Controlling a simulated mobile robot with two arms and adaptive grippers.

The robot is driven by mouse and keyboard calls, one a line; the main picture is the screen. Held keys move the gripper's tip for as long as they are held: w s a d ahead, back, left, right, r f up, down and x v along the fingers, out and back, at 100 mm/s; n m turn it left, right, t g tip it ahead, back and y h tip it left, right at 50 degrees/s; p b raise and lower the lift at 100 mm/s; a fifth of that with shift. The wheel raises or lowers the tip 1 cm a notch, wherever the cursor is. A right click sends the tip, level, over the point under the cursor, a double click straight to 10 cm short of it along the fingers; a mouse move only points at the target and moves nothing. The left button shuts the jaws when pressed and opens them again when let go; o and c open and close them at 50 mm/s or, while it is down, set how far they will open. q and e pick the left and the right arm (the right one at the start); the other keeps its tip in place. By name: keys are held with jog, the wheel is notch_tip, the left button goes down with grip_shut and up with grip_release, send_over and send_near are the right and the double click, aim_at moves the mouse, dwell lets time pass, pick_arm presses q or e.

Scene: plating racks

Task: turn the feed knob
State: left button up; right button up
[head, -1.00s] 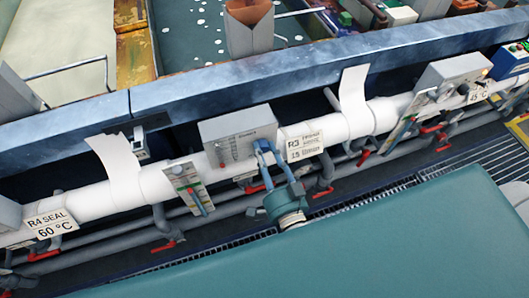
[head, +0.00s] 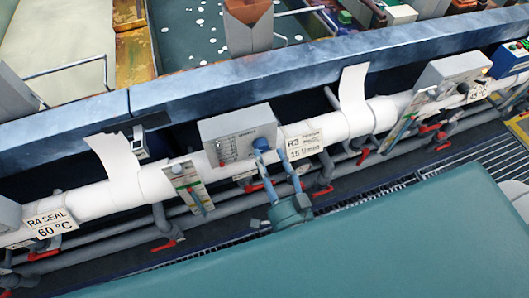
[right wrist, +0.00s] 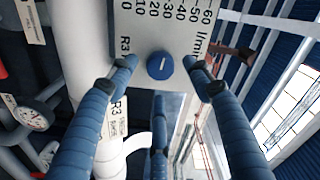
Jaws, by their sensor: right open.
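The feed knob (right wrist: 160,65) is a round blue knob with a pale mark, on the face of a grey flow-meter box in the right wrist view. The box (head: 212,132) also shows in the head view, on the white pipe beside the R3 label. My right gripper (right wrist: 160,72) is open in front of the knob. Two blue fingers stand to either side of it, with clear gaps, and a third finger is below. In the head view the right gripper (head: 275,154) reaches up to the box's lower right corner. My left gripper is not in view.
A white pipe (head: 95,200) runs across with labels, small gauges and red-handled valves (head: 163,246). A blue-grey tank rim (head: 190,87) lies behind. Another grey box (head: 450,72) is at right. In the right wrist view a round dial (right wrist: 32,118) is at left.

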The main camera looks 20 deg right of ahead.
jog(key=s, duration=0.9)
jog(key=shift+w+d, duration=0.1)
jog(key=s+f+n+g+y, duration=0.1)
jog(key=s+f+n+g, duration=0.25)
jog(key=f, duration=1.15)
jog(key=s+f+n+g+y, duration=0.15)
jog(key=f+n+g, duration=0.3)
jog(key=f, duration=1.05)
jog(key=s+d+f+n+g+h, duration=0.1)
jog(key=s+d+f+g, duration=0.2)
jog(key=s+f, duration=0.3)
jog(key=s+d+f+n+g+h, duration=0.1)
jog(key=s+d+f+n+g, duration=0.1)
jog(key=s+f, duration=0.4)
jog(key=s+d+f+n+g+h+b, duration=0.1)
jog(key=s+d+f+g, duration=0.3)
jog(key=s, duration=0.4)
notch_tip(320, 180, down, 2)
jog(key=shift+d+f+n, duration=0.25)
jog(key=shift+d+n, duration=0.15)
jog(key=shift+d, duration=0.15)
